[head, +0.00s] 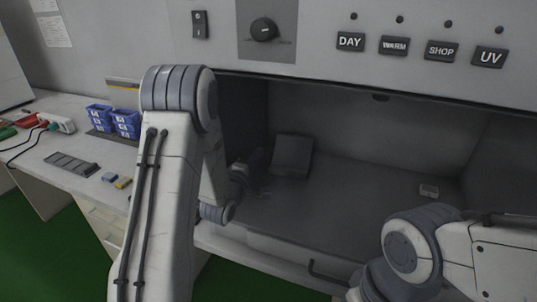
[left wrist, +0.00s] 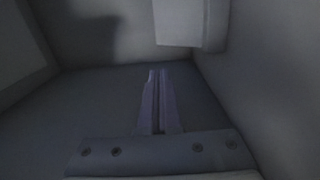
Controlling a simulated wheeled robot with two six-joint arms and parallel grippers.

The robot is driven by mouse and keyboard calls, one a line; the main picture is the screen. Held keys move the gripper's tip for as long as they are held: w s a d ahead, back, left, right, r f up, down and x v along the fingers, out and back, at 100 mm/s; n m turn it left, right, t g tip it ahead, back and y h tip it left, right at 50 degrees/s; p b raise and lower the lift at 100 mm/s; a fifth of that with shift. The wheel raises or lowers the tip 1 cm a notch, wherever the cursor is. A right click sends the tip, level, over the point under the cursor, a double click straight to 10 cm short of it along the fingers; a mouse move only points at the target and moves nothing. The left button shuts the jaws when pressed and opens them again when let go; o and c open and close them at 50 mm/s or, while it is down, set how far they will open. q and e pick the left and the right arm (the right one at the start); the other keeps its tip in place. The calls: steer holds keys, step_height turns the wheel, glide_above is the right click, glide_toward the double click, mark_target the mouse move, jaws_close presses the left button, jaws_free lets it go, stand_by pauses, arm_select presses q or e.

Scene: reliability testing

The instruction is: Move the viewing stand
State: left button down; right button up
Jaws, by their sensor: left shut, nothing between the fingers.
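The viewing stand (head: 292,155), a dark grey slanted panel, stands inside the light booth near its back left, seen in the head view. My left gripper (head: 262,190) is inside the booth, just left of and in front of the stand, and looks apart from it. In the left wrist view its two fingers (left wrist: 159,76) are together with nothing between them. A pale grey block (left wrist: 182,24) at the top of that view, beyond the fingertips, looks like part of the stand. My right arm shows at the lower right of the head view; its gripper is out of frame.
The booth (head: 370,207) has a mostly bare floor, with a small pale box (head: 429,190) at right. Above the opening are a knob (head: 264,29) and labelled buttons (head: 394,45). Blue baskets (head: 126,123) and a grey strip (head: 71,164) lie on the left counter.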

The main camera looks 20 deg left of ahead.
arm_select(q)
step_height(320, 180, down, 2)
steer(key=shift+f+b, duration=0.1)
steer(key=shift+b, duration=0.4)
steer(key=w+p, duration=0.1)
steer(key=w, duration=0.9)
steer(key=shift+d, duration=0.2)
arm_select(e)
steer(key=shift+f, duration=0.6)
arm_select(q)
steer(key=s+d+b, duration=0.1)
steer(key=s+d, duration=0.1)
steer(key=d, duration=0.3)
steer(key=s+d+b, duration=0.1)
steer(key=d+b, duration=0.1)
steer(key=d, duration=0.2)
steer(key=s+d+b, duration=0.2)
steer(key=d, duration=0.3)
steer(key=shift+s+d+f, duration=0.1)
steer(key=shift+s+d, duration=0.2)
steer(key=shift+s, duration=0.05)
steer(key=shift+s+d, duration=0.15)
steer(key=shift+d, duration=0.15)
arm_select(e)
step_height(320, 180, down, 5)
steer(key=shift+f, duration=0.1)
